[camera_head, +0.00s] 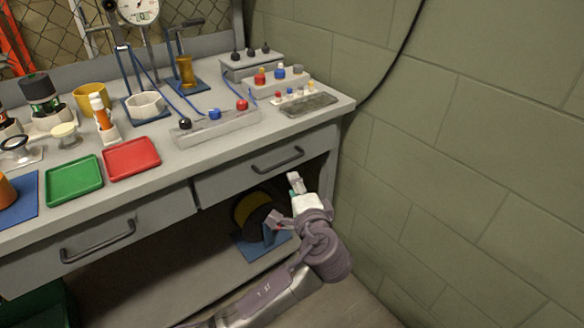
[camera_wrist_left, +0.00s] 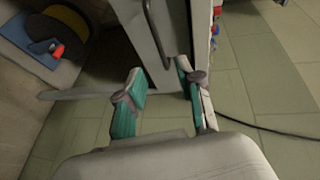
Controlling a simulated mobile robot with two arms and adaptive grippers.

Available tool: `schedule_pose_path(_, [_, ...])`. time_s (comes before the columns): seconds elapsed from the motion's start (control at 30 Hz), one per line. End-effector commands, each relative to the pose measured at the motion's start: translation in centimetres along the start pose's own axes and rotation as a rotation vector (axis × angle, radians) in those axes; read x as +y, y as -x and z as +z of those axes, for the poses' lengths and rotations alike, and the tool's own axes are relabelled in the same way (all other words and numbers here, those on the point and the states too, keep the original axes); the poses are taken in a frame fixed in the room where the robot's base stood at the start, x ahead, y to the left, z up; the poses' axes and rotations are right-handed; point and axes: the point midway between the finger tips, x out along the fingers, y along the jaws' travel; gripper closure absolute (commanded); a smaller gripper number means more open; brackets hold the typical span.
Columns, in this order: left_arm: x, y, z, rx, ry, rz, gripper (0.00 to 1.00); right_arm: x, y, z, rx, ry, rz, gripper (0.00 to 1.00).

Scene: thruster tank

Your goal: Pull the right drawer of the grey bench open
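The grey bench (camera_head: 235,151) has two drawers side by side. The right drawer (camera_head: 225,186) looks shut, with a dark bar handle (camera_head: 278,160) across its front. My left gripper (camera_head: 284,198) is below and slightly right of that handle, apart from it. In the left wrist view the gripper (camera_wrist_left: 158,72) is open and empty. The drawer handle (camera_wrist_left: 156,38) stands ahead of the gap between its fingers, on the drawer front (camera_wrist_left: 134,32). My right gripper is in neither view.
The left drawer (camera_head: 160,215) looks shut. Below the right drawer, a dark and yellow round object (camera_head: 250,207) stands on the shelf beside a blue base. The green block wall (camera_head: 450,130) is close on the right. Trays and instruments crowd the bench top.

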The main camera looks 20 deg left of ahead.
Motion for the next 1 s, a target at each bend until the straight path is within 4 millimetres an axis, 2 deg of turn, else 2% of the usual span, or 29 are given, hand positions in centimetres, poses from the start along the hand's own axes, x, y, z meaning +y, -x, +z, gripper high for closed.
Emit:
schedule_pose_path(0.3, [0.1,-6.7,0.1,-0.003,-0.001,0.0,0.63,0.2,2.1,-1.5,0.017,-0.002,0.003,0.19])
schedule_pose_path(0.5, [0.1,-10.3,0.1,-0.002,0.0,0.001,0.63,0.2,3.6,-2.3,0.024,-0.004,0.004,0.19])
schedule_pose_path(0.7, [0.1,-12.2,0.1,-0.001,0.0,0.003,0.63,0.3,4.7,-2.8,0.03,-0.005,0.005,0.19])
schedule_pose_path(1.0, [0.1,-12.6,0.0,0.0,0.001,0.004,0.63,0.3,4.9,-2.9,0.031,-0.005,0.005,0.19])
